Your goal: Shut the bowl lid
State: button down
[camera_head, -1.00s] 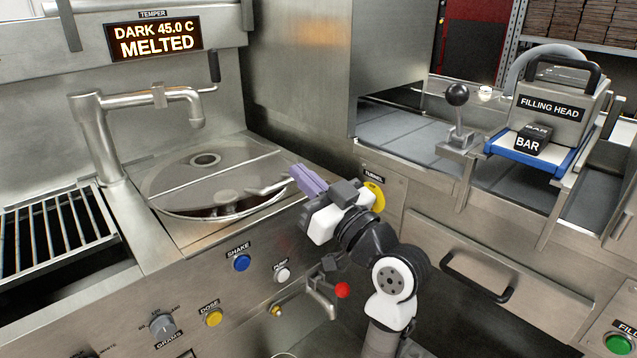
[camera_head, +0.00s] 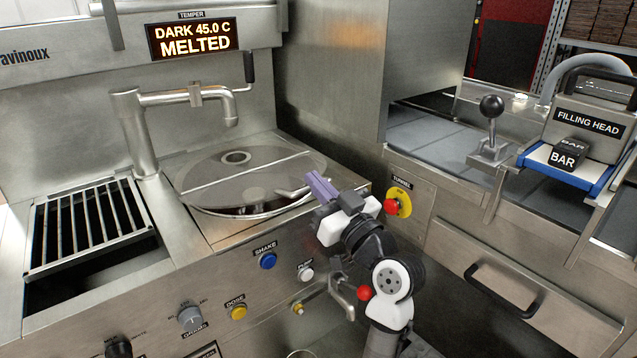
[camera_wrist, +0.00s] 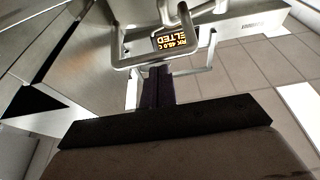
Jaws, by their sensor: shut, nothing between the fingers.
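The bowl lid (camera_head: 225,177) is a round, see-through disc with a straight bar across it and a short metal handle (camera_head: 291,192) at its right front. It lies flat or nearly flat over the bowl (camera_head: 240,212). I cannot tell whether its front half is fully down; a dark strip shows under its front rim. My gripper (camera_head: 317,184), with purple fingers, is shut and empty, just right of the handle. I cannot tell whether they touch. In the wrist view the fingers of my gripper (camera_wrist: 157,88) point toward bent metal bars (camera_wrist: 150,62) and the display.
A spout (camera_head: 185,97) with a black-handled lever stands behind the bowl. A grate (camera_head: 85,222) is at left. The front panel carries a blue button (camera_head: 267,261) and yellow button (camera_head: 238,312). A red emergency stop (camera_head: 391,207) sits close right of my gripper.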

jog(key=shift+f, duration=0.1)
notch_tip(320, 180, down, 6)
jog(key=t+y+b, duration=0.1)
jog(key=b, duration=0.9)
jog(key=shift+s+d, duration=0.3)
jog(key=shift+s, duration=0.1)
